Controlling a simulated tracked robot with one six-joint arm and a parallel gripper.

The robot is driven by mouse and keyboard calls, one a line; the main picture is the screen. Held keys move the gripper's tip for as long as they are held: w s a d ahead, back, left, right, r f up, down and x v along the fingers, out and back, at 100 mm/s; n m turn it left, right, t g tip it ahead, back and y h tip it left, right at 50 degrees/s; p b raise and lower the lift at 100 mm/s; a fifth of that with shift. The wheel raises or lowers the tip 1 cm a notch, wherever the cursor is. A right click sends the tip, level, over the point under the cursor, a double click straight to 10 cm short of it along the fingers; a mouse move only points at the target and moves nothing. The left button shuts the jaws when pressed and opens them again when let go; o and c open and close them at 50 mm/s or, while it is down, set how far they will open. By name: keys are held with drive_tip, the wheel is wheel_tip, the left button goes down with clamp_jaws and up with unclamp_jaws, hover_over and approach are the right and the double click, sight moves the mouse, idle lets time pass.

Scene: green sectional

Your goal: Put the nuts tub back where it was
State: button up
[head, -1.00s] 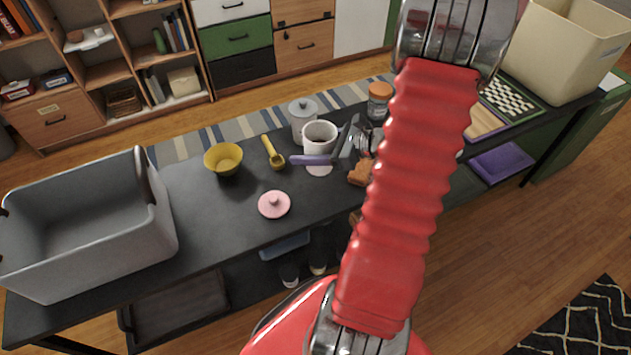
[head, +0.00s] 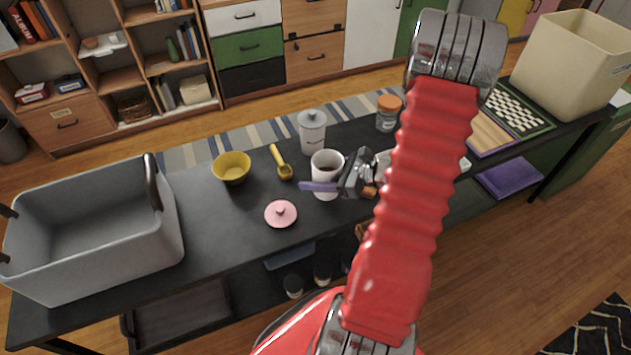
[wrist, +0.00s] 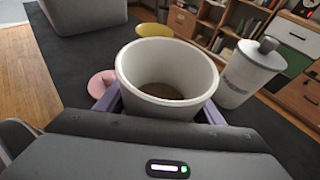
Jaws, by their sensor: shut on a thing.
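The nuts tub is a white, open-topped tub (head: 326,162) with brown contents, near the middle of the dark table in the head view. My gripper (head: 322,187) is shut on it, with the purple fingers either side of its body. In the wrist view the tub (wrist: 165,75) stands upright between the fingers, its brown contents visible inside. I cannot tell whether its base touches the table. A pink round lid with a knob (head: 281,213) lies on the table to the front left of the tub.
A white lidded canister (head: 312,132) stands close behind the tub. A yellow scoop (head: 282,165) and yellow bowl (head: 231,168) are to the left. A grey crate (head: 160,240) fills the table's left end. An orange-lidded jar (head: 388,113) stands behind right. Table around the pink lid is clear.

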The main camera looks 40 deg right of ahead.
drive_tip(key=shift+f, duration=1.65)
drive_tip(key=o, duration=1.3)
drive_tip(key=shift+f, duration=0.1)
drive_tip(key=shift+s+d+r, duration=0.15)
drive_tip(key=shift+r, duration=0.05)
drive_tip(key=v, duration=1.1)
drive_tip(key=shift+s+d, duration=0.15)
drive_tip(key=shift+s, duration=0.15)
